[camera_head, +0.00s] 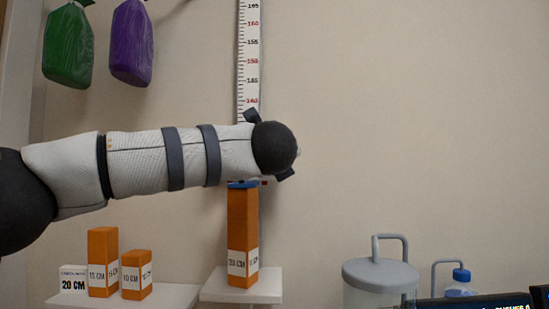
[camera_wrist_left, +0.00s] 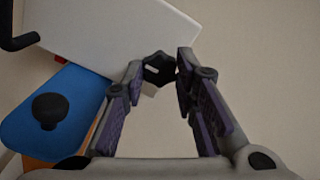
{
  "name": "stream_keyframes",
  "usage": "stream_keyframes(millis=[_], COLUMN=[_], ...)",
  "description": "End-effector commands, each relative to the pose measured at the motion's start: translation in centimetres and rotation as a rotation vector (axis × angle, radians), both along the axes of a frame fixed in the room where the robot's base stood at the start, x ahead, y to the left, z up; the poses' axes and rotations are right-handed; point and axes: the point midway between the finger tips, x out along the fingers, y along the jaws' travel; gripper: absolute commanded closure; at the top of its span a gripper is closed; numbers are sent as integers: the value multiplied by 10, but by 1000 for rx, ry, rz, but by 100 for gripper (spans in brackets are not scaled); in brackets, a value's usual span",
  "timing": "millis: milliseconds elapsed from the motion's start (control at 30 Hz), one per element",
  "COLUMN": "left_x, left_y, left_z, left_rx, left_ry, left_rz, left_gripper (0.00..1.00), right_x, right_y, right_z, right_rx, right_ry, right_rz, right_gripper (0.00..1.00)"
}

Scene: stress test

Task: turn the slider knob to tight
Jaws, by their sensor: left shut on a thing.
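The slider knob (camera_wrist_left: 158,68) is a small black lobed knob in the left wrist view. The fingertips of my left gripper (camera_wrist_left: 161,70) are closed on it from both sides. In the head view my left arm reaches across to the ruler (camera_head: 248,60), a tall white measuring strip on the wall. My dark wrist joint hides the gripper, the knob and the slider there. Any tight marking or the knob's angle cannot be read. My right gripper is in neither view.
An orange block (camera_head: 242,235) with a blue top (camera_wrist_left: 55,110) stands on a white shelf (camera_head: 240,288) below my wrist. Smaller orange blocks (camera_head: 103,262) stand to the left. A lidded clear container (camera_head: 380,275) stands lower right. The wall right of the ruler is clear.

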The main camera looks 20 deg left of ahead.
Motion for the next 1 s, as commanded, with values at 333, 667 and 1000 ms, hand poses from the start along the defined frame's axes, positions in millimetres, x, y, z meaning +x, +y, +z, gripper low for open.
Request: stream_keyframes(millis=[333, 667, 1000], left_x=[-3, -5, -3], left_y=[0, 0, 0], left_z=[6, 10, 6], left_rx=[132, 421, 731], left_ry=[33, 110, 204], left_rz=[2, 4, 4], left_gripper=[100, 100, 100], right_x=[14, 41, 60], right_y=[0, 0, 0], right_z=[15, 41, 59], right_rx=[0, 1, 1], right_ry=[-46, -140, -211], right_rz=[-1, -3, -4], right_gripper=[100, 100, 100])
